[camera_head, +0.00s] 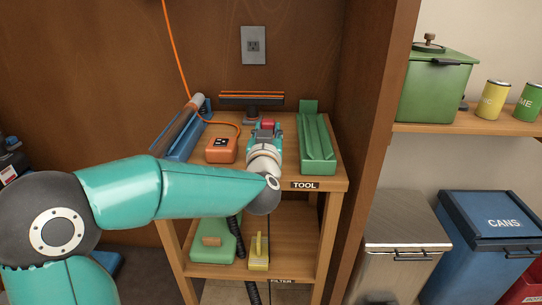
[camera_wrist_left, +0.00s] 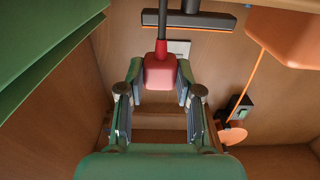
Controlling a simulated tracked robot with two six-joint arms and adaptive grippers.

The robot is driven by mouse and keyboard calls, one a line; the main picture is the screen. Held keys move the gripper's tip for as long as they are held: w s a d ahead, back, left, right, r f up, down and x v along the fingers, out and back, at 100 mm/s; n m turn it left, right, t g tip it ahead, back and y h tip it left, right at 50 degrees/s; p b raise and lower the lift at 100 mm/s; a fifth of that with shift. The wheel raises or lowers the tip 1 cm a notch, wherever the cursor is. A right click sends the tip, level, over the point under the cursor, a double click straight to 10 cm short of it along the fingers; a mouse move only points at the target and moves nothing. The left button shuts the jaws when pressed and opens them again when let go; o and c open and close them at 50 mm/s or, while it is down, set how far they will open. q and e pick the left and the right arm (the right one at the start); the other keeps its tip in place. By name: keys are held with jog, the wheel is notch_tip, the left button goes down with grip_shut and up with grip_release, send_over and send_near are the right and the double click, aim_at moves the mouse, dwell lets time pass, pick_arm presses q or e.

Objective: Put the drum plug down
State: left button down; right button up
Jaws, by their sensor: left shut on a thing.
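My left gripper (camera_head: 267,128) is over the top of the shelf marked TOOL (camera_head: 290,170), between the orange box and the green holder. In the left wrist view its two fingers (camera_wrist_left: 160,85) are closed on the sides of a red block (camera_wrist_left: 160,70) with a dark shaft, the only thing in the grip and apparently the drum plug. In the head view only a bit of red (camera_head: 268,124) shows past the gripper. Whether it touches the shelf cannot be told. My right gripper is not in view.
An orange box (camera_head: 221,150) with a cord stands left of the gripper, beside a blue holder (camera_head: 184,146). A green holder (camera_head: 315,150) stands on the right. A dark bar with orange stripes (camera_head: 252,95) is behind. A green thing (camera_head: 218,235) and a yellow one (camera_head: 258,250) lie below.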

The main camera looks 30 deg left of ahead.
pick_arm(q)
notch_tip(320, 180, down, 5)
jog(key=shift+f+b, duration=0.1)
jog(key=shift+b, duration=0.8)
jog(key=shift+d+f+b, duration=0.1)
jog(key=shift+f+b, duration=0.45)
jog(key=shift+f, duration=0.2)
jog(key=c, duration=0.8)
grip_release()
jog(key=shift+f, duration=0.2)
jog(key=shift+r, duration=0.15)
jog(key=shift+r+p, duration=0.6)
jog(key=shift+p, duration=0.1)
jog(key=p+v, duration=0.1)
jog(key=v, duration=1.1)
jog(key=shift+r, duration=0.15)
